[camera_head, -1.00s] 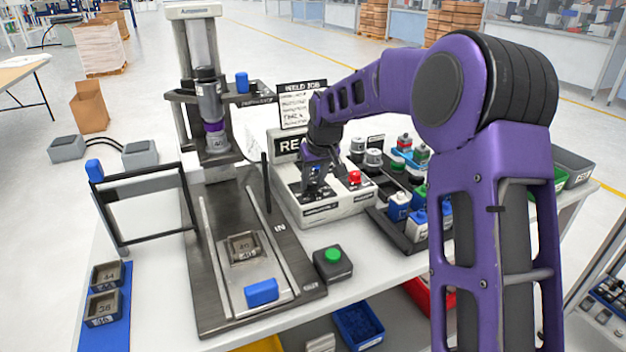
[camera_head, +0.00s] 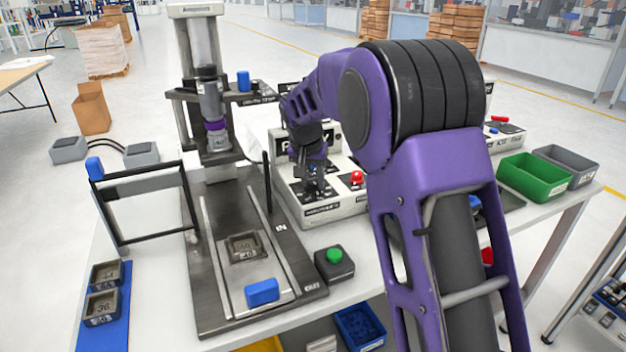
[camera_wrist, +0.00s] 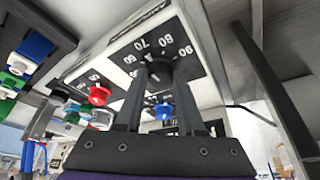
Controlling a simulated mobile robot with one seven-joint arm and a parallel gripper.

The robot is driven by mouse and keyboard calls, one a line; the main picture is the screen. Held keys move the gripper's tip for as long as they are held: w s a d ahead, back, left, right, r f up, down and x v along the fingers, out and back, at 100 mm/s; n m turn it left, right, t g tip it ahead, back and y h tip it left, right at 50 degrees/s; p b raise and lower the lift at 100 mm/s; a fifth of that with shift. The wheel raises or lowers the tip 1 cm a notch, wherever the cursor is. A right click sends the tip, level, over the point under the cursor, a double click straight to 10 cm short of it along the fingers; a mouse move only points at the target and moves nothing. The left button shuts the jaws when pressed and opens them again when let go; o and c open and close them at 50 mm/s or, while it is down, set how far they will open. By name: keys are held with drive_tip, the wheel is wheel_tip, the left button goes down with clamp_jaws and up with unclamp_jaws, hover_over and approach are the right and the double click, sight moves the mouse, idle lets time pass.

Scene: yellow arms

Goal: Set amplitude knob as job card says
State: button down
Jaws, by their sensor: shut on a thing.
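The white control box (camera_head: 340,208) stands on the bench behind the green button. Its black amplitude knob (camera_wrist: 160,72) shows in the wrist view, on a dark dial plate (camera_wrist: 130,57) with 60, 70, 80 and 90 readable. My gripper (camera_wrist: 158,82) is shut on the knob, one finger on each side. The knob's pointer setting is too small and covered to read for sure. In the head view my gripper (camera_head: 313,182) is at the box's left dial and hides the knob. The job card behind the box is mostly hidden by my arm.
A green button box (camera_head: 334,262) is in front. Green (camera_head: 533,177) and grey (camera_head: 566,160) bins stand right.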

drive_tip(key=shift+m, duration=0.4)
drive_tip(key=c, duration=0.5)
unclamp_jaws()
drive_tip(key=shift+r, duration=0.1)
drive_tip(key=p+v, duration=0.1)
drive_tip(key=v, duration=0.7)
drive_tip(key=p+v, duration=0.1)
drive_tip(key=v, duration=0.8)
drive_tip(key=shift+a+r, duration=0.1)
drive_tip(key=shift+a, duration=0.15)
